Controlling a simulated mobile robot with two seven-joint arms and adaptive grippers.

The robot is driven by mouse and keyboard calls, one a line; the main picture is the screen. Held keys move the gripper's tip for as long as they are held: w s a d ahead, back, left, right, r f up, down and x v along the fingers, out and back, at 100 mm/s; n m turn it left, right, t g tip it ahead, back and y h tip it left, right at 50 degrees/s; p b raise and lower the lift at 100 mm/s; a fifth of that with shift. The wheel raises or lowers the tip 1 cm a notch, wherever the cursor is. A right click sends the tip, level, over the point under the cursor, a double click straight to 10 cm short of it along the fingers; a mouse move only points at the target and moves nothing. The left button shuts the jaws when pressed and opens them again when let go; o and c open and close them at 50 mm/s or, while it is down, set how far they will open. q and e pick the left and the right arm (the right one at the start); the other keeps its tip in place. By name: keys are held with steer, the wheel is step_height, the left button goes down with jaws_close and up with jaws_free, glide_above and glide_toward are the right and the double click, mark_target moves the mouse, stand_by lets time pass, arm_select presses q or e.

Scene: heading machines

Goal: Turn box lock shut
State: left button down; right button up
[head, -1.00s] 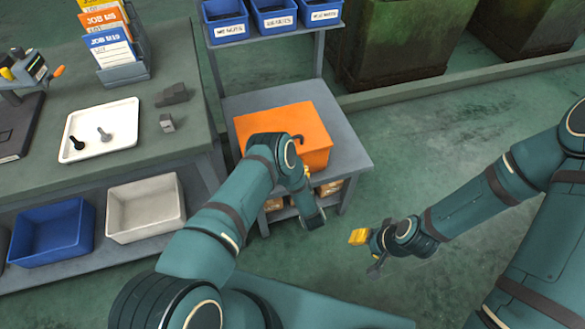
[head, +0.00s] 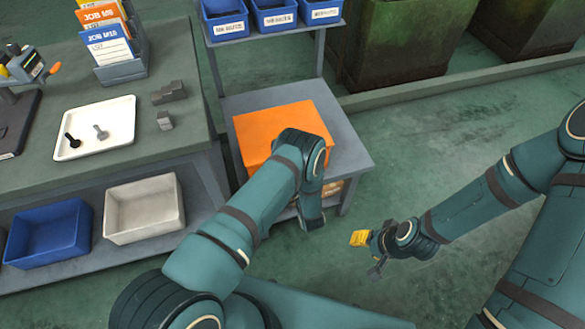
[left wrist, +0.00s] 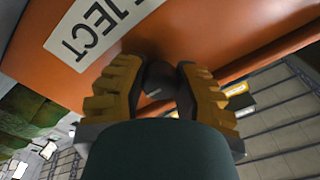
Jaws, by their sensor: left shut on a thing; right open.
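The orange box (head: 265,130) stands on a small grey stand in the head view. It fills the left wrist view (left wrist: 190,35), where a white label (left wrist: 95,30) reading "JECT" shows on its face. My left gripper (left wrist: 160,95) is at that face, its yellow fingers closed on both sides of a dark lock knob (left wrist: 160,76). The knob is partly hidden by the gripper, and its turn angle is hard to tell. In the head view my left arm hides the gripper and lock. My right gripper (head: 364,246) is open and empty, off to the right over the floor.
The grey stand (head: 345,150) carries blue bins (head: 275,18) on a rear shelf. The workbench (head: 60,175) at left holds a white tray (head: 118,112) with two bolt-like parts. Blue and white bins sit on its lower shelf. The floor right of the stand is clear.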

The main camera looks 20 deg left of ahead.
stand_by(0.4)
arm_select(q)
steer(key=c, duration=0.6)
jaws_free()
steer(key=shift+a, duration=0.1)
steer(key=shift+c, duration=0.2)
steer(key=shift+s, duration=0.1)
steer(key=v, duration=1.2)
